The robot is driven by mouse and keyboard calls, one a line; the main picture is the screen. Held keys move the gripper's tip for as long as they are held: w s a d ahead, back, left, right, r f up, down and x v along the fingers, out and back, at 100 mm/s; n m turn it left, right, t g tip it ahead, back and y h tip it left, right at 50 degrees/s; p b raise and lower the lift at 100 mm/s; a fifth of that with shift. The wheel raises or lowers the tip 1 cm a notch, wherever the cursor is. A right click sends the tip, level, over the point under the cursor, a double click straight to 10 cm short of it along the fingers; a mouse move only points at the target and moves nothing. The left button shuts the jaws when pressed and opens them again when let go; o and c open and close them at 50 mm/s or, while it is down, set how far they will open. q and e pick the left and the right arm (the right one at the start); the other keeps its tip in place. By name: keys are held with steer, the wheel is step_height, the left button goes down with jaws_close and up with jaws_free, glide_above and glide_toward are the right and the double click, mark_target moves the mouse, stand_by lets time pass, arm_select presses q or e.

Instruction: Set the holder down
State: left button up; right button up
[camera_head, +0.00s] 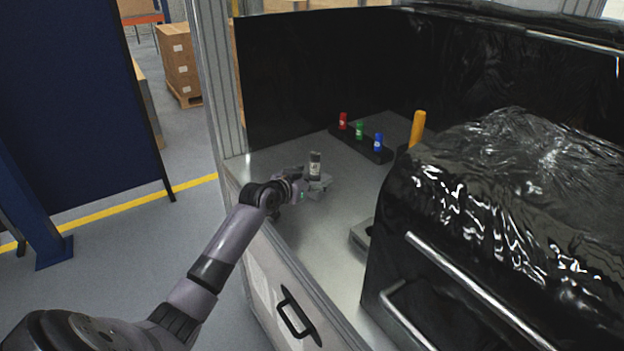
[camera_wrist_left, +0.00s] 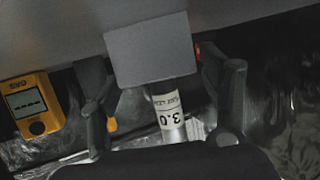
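The holder shows in the wrist view as a plain grey block (camera_wrist_left: 150,50), with a pale cylinder marked "3.0" (camera_wrist_left: 172,118) beside it. My left gripper (camera_wrist_left: 163,95) has one finger on each side of the block, close against it. In the head view my left gripper (camera_head: 312,189) is over the left part of the grey worktop. A dark and grey cylinder with a white label (camera_head: 315,166) stands upright at it. The finger contact and any gap below the holder are too small to tell. My right gripper is out of view.
A black rack (camera_head: 374,152) with red (camera_head: 343,121), green (camera_head: 359,130) and blue (camera_head: 378,142) pieces stands behind on the worktop (camera_head: 345,215). A grey block (camera_head: 362,236) and a black-covered machine (camera_head: 500,200) are right. A yellow device (camera_wrist_left: 32,103) shows in the wrist view.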

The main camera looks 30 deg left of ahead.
arm_select(q)
steer(key=shift+o, duration=0.2)
steer(key=shift+s+d+f, duration=0.1)
steer(key=shift+d+f, duration=0.1)
steer(key=shift+f, duration=0.3)
steer(key=shift+s+d+f, duration=0.1)
steer(key=shift+d+f, duration=0.05)
steer(key=shift+f, duration=0.35)
steer(key=shift+r, duration=0.25)
steer(key=shift+w+a+r+p, duration=0.1)
steer(key=shift+w+r+p, duration=0.05)
steer(key=shift+r+p, duration=0.4)
steer(key=b+v, duration=0.2)
steer(key=v, duration=0.8)
steer(key=shift+a+r, duration=0.1)
steer(key=shift+a, duration=0.1)
steer(key=shift+r+v, duration=0.2)
steer(key=shift+v, duration=0.75)
steer(key=shift+w, duration=0.15)
steer(key=shift+f, duration=0.1)
